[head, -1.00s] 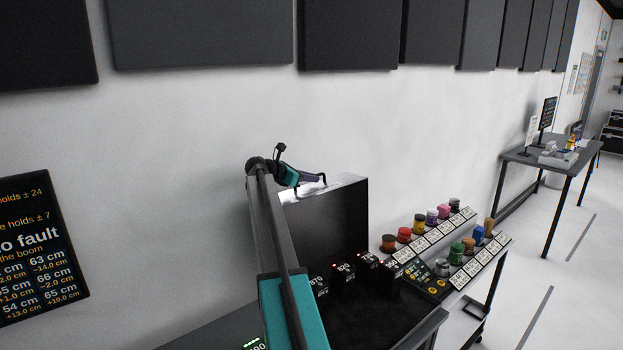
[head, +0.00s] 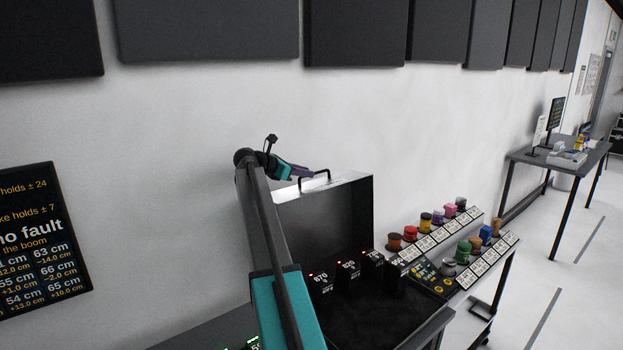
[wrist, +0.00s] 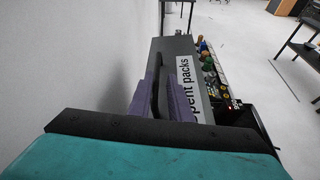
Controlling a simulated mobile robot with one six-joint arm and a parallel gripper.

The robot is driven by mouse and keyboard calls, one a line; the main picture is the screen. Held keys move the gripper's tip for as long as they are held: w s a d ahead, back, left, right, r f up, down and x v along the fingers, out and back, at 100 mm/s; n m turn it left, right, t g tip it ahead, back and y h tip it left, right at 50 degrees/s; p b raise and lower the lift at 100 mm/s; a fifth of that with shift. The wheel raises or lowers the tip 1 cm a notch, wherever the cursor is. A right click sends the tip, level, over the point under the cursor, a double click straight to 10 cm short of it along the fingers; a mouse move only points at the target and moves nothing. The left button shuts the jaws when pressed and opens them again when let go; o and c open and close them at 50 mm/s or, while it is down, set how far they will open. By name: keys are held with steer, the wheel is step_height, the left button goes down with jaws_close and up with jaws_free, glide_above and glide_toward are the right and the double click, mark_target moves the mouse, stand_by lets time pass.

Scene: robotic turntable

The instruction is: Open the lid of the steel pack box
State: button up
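The steel pack box's lid (head: 338,222) stands raised, roughly upright, with its dark inner face towards the head camera. Its dark handle (head: 314,179) is on the top edge. The box's open body (head: 385,318) lies below it. In the wrist view the lid (wrist: 172,52) carries a white label (wrist: 186,85) reading "pent packs", partly hidden. My gripper (head: 305,171) is at the top of the lid, close behind the handle. In the wrist view its purple fingers (wrist: 164,98) are apart, with a dark strip between them. Whether they touch the handle is unclear.
Several black packs with red lights (head: 347,273) stand in front of the lid. A stepped rack of coloured knobs (head: 440,247) is to the right. A pale wall is behind the box, with dark panels (head: 350,40) above. A side table (head: 553,159) stands far right; open floor lies between.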

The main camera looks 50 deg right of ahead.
steer(key=b+v, duration=0.2)
steer(key=v, duration=0.5)
steer(key=shift+a, duration=0.4)
